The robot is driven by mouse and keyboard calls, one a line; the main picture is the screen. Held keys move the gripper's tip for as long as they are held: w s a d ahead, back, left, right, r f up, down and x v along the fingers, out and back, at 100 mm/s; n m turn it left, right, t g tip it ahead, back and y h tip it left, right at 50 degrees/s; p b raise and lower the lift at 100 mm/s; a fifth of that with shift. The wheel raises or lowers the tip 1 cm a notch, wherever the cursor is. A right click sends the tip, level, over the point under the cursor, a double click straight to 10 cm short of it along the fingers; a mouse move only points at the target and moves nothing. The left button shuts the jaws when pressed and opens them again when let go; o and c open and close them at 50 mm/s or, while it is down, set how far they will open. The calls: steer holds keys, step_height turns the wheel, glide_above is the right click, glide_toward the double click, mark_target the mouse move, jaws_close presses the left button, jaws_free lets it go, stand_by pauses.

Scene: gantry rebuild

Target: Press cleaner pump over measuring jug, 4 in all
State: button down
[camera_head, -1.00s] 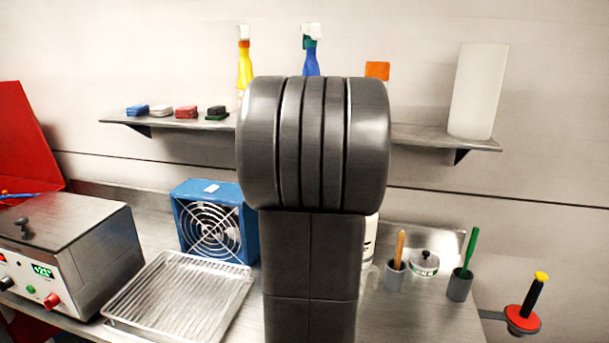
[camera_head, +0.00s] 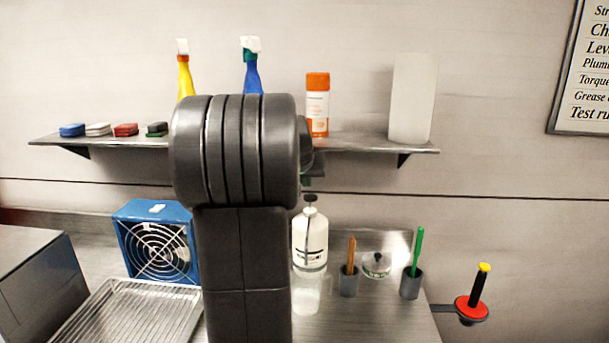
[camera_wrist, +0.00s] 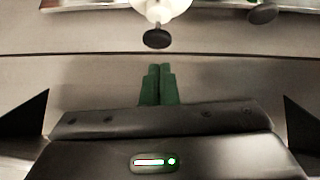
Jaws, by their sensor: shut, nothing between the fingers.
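The white cleaner bottle (camera_head: 311,243) stands upright on the counter, with a dark pump head (camera_head: 310,199) on top. A clear measuring jug (camera_head: 306,295) stands in front of it, partly hidden by my arm and faint against the steel. My gripper (camera_wrist: 160,70) shows in the wrist view with its green fingers together and nothing between them. A dark round pump head (camera_wrist: 157,38) on a white top is just beyond the fingertips there, apart from them. In the head view my arm hides most of the gripper; a bit of it shows above the pump.
Right of the bottle are a grey cup (camera_head: 349,282) with a wooden handle, a lidded tin (camera_head: 376,265) and a cup (camera_head: 411,284) with a green handle. The shelf (camera_head: 370,147) overhangs behind. A blue fan (camera_head: 157,245) and wire rack (camera_head: 130,315) are left.

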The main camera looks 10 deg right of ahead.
mark_target(308, 199)
steer(key=x, duration=0.5)
steer(key=shift+w+d+f+p, duration=0.1)
steer(key=shift+w+p, duration=0.05)
steer(key=shift+p, duration=0.25)
steer(key=shift+f, duration=0.1)
step_height(308, 199, down, 3)
steer(key=b, duration=0.3)
steer(key=shift+f, duration=0.15)
